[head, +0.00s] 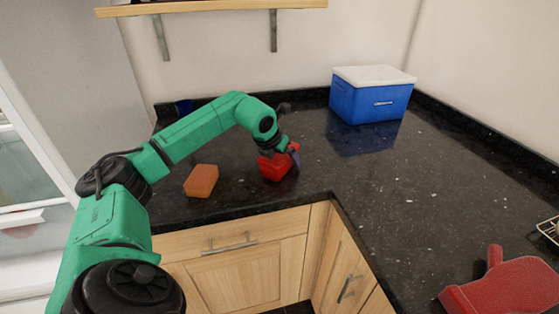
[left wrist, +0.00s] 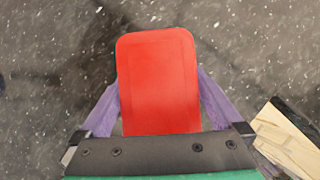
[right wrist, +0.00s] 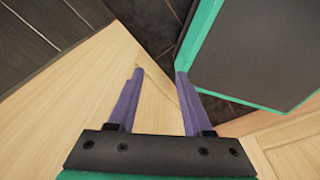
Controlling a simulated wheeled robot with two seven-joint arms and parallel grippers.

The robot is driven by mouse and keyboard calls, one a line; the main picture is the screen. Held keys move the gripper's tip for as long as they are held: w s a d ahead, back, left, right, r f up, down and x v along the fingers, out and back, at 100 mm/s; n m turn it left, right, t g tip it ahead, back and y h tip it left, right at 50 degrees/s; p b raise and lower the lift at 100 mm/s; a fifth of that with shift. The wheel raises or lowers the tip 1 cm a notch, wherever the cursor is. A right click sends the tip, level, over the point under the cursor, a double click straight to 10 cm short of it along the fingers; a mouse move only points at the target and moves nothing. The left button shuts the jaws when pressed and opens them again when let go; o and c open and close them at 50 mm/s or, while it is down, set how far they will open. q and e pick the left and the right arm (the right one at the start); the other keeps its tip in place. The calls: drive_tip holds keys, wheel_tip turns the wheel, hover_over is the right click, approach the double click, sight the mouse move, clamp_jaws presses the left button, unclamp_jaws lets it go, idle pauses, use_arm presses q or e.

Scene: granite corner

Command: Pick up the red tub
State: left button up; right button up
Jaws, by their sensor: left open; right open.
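The red tub (head: 273,168) sits on the dark granite counter near its front edge in the head view. My left gripper (head: 292,157) comes down over it from above. In the left wrist view the red tub (left wrist: 158,80) lies between the two purple fingers of my left gripper (left wrist: 158,100), one finger along each side. The fingers are open; whether they touch the tub I cannot tell. My right gripper (right wrist: 155,80) is open and empty in the right wrist view, in front of wooden cabinet fronts. It does not show in the head view.
An orange-brown block (head: 201,181) lies left of the tub. A blue cooler with a white lid (head: 370,98) stands at the back right. A red object with a handle (head: 505,287) lies at the lower right. The granite counter (head: 400,180) between them is clear. A wooden shelf (head: 215,7) hangs above.

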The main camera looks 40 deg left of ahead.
use_arm(q)
drive_tip(key=shift+w+a+f, duration=0.1)
drive_tip(key=shift+f, duration=0.05)
drive_tip(key=c, duration=1.4)
drive_tip(key=shift+o, duration=0.2)
use_arm(e)
drive_tip(key=shift+s+a+f, duration=0.1)
drive_tip(key=shift+s, duration=0.55)
use_arm(q)
drive_tip(key=shift+r, duration=0.25)
